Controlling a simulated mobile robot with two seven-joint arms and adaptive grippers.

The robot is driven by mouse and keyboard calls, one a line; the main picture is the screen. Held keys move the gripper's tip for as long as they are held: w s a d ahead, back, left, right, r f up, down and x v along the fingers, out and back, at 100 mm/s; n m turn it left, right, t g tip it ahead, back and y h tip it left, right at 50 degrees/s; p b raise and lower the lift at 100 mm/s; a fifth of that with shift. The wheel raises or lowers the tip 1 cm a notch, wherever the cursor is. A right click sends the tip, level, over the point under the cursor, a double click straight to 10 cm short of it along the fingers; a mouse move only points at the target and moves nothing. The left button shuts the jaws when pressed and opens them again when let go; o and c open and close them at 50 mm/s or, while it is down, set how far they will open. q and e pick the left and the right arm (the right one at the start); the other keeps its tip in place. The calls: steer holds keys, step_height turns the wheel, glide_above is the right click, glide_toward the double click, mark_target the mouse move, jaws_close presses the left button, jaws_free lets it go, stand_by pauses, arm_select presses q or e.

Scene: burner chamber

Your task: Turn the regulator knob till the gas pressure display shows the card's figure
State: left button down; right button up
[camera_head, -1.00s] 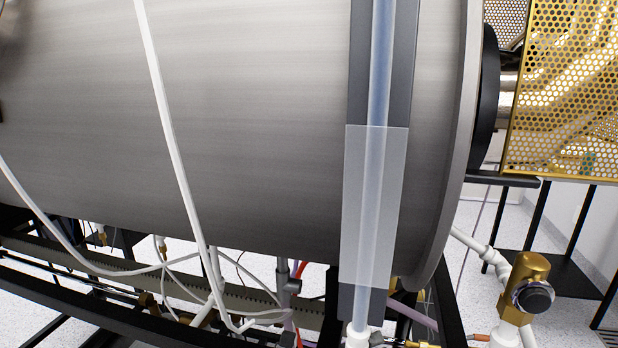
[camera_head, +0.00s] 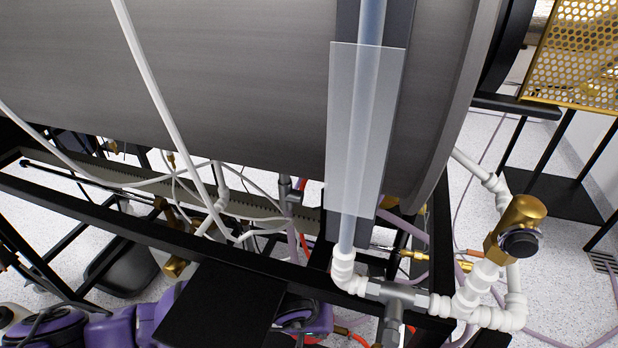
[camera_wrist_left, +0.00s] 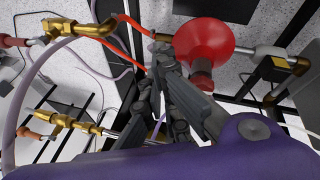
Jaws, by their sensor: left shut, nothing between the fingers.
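A brass valve body with a round black knob (camera_head: 520,243) stands on white piping at the right of the head view; I cannot tell if it is the task's regulator. In the left wrist view, a large red round knob (camera_wrist_left: 207,45) sits on a pipe. My left gripper (camera_wrist_left: 163,62) is shut and empty, its fingertips beside the red knob in the picture; contact cannot be told. The left gripper does not show in the head view, only purple arm parts at the bottom. My right gripper is in no view. No pressure display or card shows.
A large grey cylinder (camera_head: 220,70) fills the top, with a translucent plate (camera_head: 365,130) over a clear vertical tube. Below are a black frame rail (camera_head: 120,222), hoses and brass fittings (camera_wrist_left: 68,25). A gold perforated panel (camera_head: 580,60) stands at the right.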

arm_select(q)
steer(key=w+a+r+m+t+y, duration=0.1)
steer(key=w+a+m+t, duration=0.1)
steer(key=w+a+m, duration=0.15)
step_height(320, 180, down, 6)
steer(key=w+b, duration=0.1)
steer(key=b, duration=0.3)
steer(key=shift+w+f+y+b, duration=0.2)
steer(key=shift+y+b, duration=0.1)
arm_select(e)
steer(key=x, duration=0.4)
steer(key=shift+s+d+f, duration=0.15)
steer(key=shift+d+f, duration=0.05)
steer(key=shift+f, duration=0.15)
arm_select(q)
steer(key=shift+d, duration=0.1)
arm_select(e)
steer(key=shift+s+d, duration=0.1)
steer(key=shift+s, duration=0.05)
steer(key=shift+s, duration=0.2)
arm_select(q)
steer(key=shift+w, duration=0.35)
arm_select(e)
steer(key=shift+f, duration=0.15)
arm_select(q)
steer(key=shift+w, duration=0.25)
steer(key=shift+a+r, duration=0.1)
steer(key=shift+a, duration=0.1)
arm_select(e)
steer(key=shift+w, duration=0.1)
